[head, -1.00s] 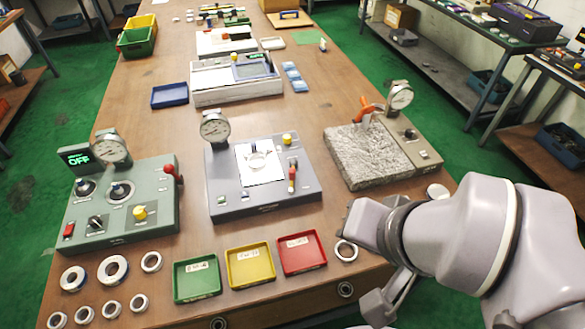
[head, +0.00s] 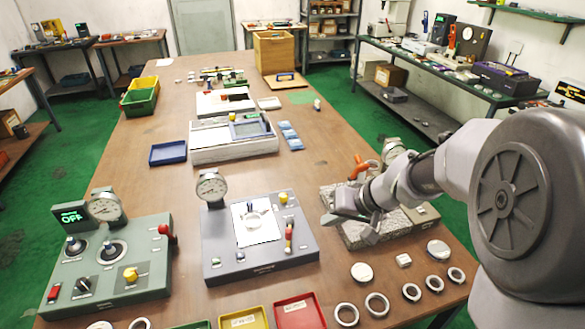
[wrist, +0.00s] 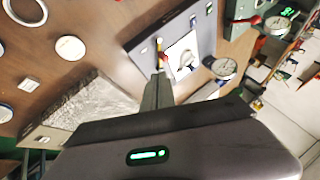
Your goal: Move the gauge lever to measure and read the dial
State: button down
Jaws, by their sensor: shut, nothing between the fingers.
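The middle grey gauge station (head: 225,252) carries a round dial (head: 211,187) on a post, a white plate (head: 243,234) with a ring on it, a yellow knob (head: 283,197) and a small red-handled lever (head: 289,232) at its right side. The dial's needle is too small to read. In the wrist view, my closed fingers (wrist: 159,76) point toward the lever (wrist: 161,52); contact cannot be told. The dial also shows there (wrist: 224,68).
A green station (head: 150,255) at left has its own dial, a red-knobbed lever (head: 164,230) and an OFF display (head: 70,216). Several loose rings and trays line the front edge.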

aim_at(289, 232)
jog(key=w+d+f, duration=0.2)
jog(key=w+f, duration=0.2)
jog(key=f, duration=0.2)
jog(key=shift+w+f, duration=0.1)
jog(key=shift+w, duration=0.05)
jog(key=b+x, duration=0.3)
jog(key=x, duration=0.6)
jog(key=shift+w+a+f, duration=0.1)
jog(key=shift+a+f, duration=0.1)
jog(key=shift+f, duration=0.1)
jog(key=a, duration=0.3)
jog(key=shift+w+a, duration=0.2)
jog(key=shift+a, duration=0.3)
jog(key=shift+w+a, duration=0.1)
jog(key=shift+w, duration=0.1)
